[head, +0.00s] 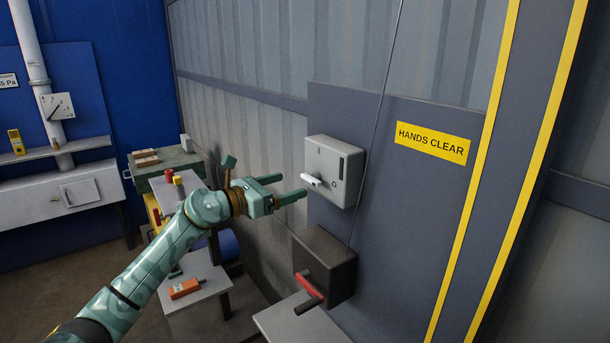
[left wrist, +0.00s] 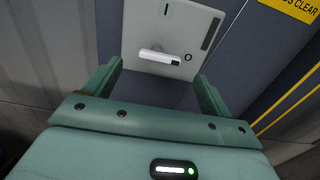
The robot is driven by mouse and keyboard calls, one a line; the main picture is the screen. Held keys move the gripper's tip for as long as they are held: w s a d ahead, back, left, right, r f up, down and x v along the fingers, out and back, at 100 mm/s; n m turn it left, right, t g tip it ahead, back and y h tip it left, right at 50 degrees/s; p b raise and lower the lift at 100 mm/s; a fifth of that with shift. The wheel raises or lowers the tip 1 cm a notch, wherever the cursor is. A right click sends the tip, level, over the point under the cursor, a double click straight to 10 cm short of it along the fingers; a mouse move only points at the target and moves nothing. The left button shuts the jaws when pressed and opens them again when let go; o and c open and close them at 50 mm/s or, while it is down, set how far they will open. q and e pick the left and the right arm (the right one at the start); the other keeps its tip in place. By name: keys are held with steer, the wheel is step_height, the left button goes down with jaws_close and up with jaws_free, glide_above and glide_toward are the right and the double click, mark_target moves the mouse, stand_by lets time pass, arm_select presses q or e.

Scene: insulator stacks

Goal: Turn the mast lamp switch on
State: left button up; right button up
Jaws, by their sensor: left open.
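The mast lamp switch (head: 335,168) is a light grey box on a grey wall panel, marked "I" at the top and "O" at the lower right. Its white lever (head: 312,181) lies nearly level, pointing towards the O side. My left gripper (head: 298,187) is open, with its fingers reaching towards the box just left of the lever. In the left wrist view the box (left wrist: 190,25) and the white lever (left wrist: 158,57) show ahead, between the open fingers and apart from them. My right gripper is not in view.
Below the switch is a dark box (head: 325,262) with a red-handled crank (head: 309,285). A yellow "HANDS CLEAR" sign (head: 432,141) is to the right. A grey ledge (head: 300,322) is below. Shelves, a bench and an orange device (head: 184,288) stand at left.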

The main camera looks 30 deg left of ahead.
mark_target(308, 179)
arm_select(q)
steer(key=x, duration=0.6)
steer(key=shift+w+d+p, duration=0.1)
steer(key=shift+p, duration=0.2)
steer(key=c, duration=1)
